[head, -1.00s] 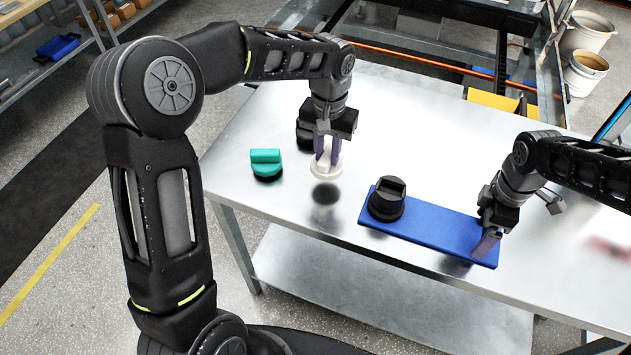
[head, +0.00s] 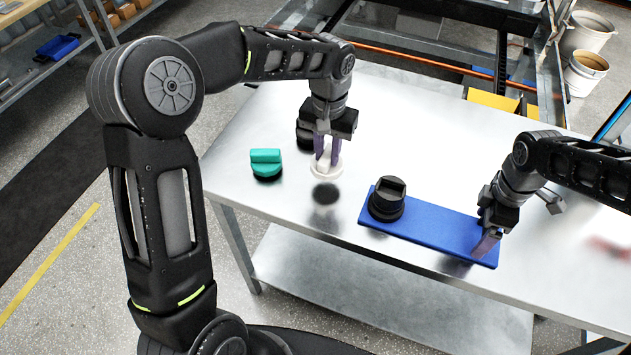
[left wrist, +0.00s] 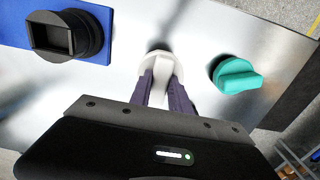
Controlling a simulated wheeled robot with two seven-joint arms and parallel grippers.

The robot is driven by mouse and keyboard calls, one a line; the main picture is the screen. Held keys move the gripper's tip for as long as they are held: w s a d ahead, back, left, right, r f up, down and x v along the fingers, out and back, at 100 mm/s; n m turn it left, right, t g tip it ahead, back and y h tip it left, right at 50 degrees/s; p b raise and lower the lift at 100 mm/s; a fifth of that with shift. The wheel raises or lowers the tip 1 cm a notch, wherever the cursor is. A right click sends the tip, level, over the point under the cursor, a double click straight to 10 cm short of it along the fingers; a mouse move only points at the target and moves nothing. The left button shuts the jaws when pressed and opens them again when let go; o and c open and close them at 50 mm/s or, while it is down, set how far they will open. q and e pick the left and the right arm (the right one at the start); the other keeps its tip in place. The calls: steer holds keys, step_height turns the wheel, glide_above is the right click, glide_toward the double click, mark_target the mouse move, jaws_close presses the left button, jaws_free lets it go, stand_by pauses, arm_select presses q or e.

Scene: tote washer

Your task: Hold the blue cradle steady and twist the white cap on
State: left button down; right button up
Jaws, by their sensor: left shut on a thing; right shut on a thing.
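The white cap (head: 326,171) is in the fingers of my left gripper (head: 327,152), which is shut on its raised grip. It hangs above the table, with a dark shadow on the metal below it. The cap also shows in the left wrist view (left wrist: 160,68) between the purple fingers. The blue cradle (head: 432,234) lies flat on the table to the right. A black round neck with a square opening (head: 387,198) stands on its left end. My right gripper (head: 487,243) is shut on the cradle's right end.
A teal cap (head: 266,164) lies on the table left of the white cap. A dark object (head: 305,134) is partly hidden behind my left gripper. The metal table (head: 270,205) is clear between the white cap and the cradle.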

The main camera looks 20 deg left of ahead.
stand_by(1.2)
arm_select(q)
steer(key=s+d+r+m, duration=0.2)
steer(key=d+r+m, duration=1)
steer(key=d+m, duration=0.3)
steer(key=m, duration=0.3)
steer(key=shift+s+d, duration=0.2)
steer(key=shift+s, duration=0.2)
steer(key=shift+f, duration=0.15)
steer(key=shift+f, duration=2.75)
steer(key=shift+f, duration=0.5)
steer(key=shift+f, duration=0.35)
